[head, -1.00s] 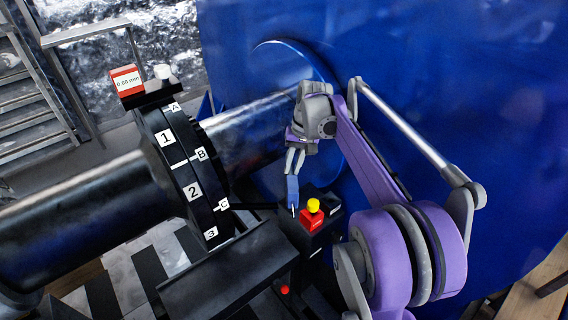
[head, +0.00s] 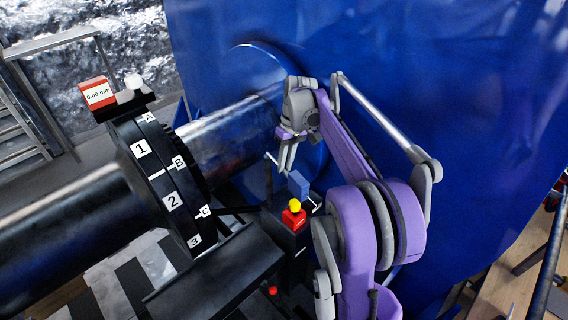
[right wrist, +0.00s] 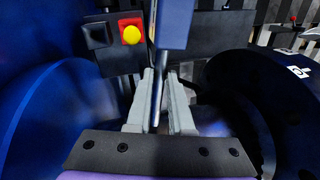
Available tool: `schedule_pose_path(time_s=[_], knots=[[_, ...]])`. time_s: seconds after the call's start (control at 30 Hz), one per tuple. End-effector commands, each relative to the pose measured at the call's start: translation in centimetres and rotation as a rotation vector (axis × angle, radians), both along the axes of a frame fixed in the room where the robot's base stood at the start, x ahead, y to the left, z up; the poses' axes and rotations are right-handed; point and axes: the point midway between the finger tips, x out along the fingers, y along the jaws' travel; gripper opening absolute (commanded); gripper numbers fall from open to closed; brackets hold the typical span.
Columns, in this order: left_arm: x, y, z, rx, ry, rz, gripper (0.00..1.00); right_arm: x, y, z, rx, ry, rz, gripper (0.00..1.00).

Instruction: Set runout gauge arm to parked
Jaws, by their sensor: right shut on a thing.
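The runout gauge arm shows as a blue block (head: 298,185) with a thin metal rod, beside the shaft coupling. In the right wrist view the blue block (right wrist: 173,22) is at the top centre, and the grey rod (right wrist: 157,95) runs down from it between my fingers. My right gripper (head: 286,160) points down just above the block; its fingers (right wrist: 160,90) are shut on the rod. The block looks tilted in the head view. The gauge readout (head: 97,94) is a red box showing 0.00 mm. My left gripper is not in view.
A red box with a yellow button (head: 293,205) stands close below the block. The dark coupling (head: 160,185), marked with numbers and letters, and the shaft (head: 60,225) lie to the left. A large blue housing (head: 400,80) fills the back and right.

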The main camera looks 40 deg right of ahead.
Motion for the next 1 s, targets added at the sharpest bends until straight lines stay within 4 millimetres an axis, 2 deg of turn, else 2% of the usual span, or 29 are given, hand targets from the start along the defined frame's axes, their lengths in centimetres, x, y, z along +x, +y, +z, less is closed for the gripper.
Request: schedule_pose_path(time_s=[0.27, 0.3, 0.43, 0.77, 0.87, 1.0], knots=[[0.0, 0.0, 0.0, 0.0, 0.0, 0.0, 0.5, 0.0, -0.2, 0.1, -0.004, -0.001, 0.0, 0.0], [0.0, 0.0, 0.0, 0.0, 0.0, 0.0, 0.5, 0.0, -0.2, 0.1, -0.004, -0.001, 0.0, 0.25], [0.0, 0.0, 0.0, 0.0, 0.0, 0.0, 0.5, 0.0, -0.1, 0.1, -0.003, -0.001, 0.0, 0.48], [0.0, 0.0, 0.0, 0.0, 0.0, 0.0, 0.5, 0.0, -0.1, 0.2, -0.002, -0.001, -0.001, 0.49], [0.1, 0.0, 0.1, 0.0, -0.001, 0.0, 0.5, 0.0, -0.3, 1.1, -0.002, -0.001, -0.001, 0.49], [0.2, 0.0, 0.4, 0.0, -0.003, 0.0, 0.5, 0.0, -0.8, 3.6, -0.002, -0.001, -0.001, 0.49]])
